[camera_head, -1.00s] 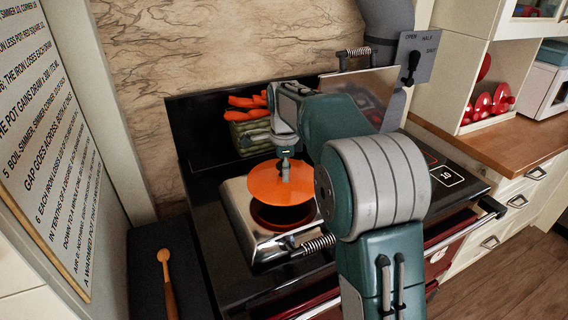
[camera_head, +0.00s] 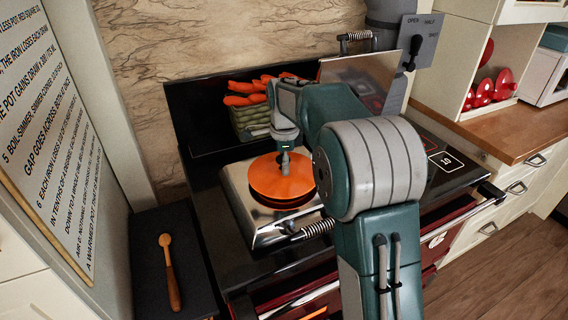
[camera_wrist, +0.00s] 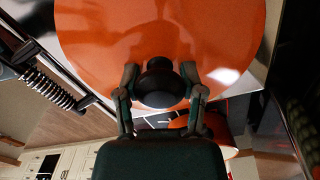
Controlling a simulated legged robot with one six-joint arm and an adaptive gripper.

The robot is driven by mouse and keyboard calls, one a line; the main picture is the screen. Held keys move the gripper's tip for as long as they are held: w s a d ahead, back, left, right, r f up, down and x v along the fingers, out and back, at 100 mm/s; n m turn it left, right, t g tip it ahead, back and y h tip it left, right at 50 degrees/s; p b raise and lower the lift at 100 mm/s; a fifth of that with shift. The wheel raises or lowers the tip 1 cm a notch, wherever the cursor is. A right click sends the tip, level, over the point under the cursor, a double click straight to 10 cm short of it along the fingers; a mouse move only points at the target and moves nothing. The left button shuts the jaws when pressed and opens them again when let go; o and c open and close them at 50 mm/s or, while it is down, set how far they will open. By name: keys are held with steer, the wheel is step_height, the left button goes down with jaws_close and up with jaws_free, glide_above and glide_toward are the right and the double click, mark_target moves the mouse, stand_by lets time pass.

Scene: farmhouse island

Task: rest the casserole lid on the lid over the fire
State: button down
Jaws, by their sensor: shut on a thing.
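The orange casserole lid (camera_head: 265,182) is a round, nearly level disc over the shut silver lid (camera_head: 240,205) on the stove. A darker orange ring, apparently its reflection, shows just below its front edge; I cannot tell whether the two lids touch. My gripper (camera_head: 285,160) is above the casserole lid. In the wrist view, the fingers of my gripper (camera_wrist: 160,88) are closed on both sides of the black knob (camera_wrist: 160,80). The casserole lid (camera_wrist: 110,35) fills the top of that view. The fire is hidden.
The silver lid has a coiled handle (camera_head: 318,228) at its front right. A second stove lid (camera_head: 360,72) stands raised behind my arm. A green basket of carrots (camera_head: 247,118) is behind the silver lid. A wooden spoon (camera_head: 170,275) lies on the dark counter at left.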

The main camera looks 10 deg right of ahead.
steer(key=shift+f, duration=0.45)
steer(key=shift+c, duration=0.6)
jaws_free()
steer(key=shift+r, duration=3)
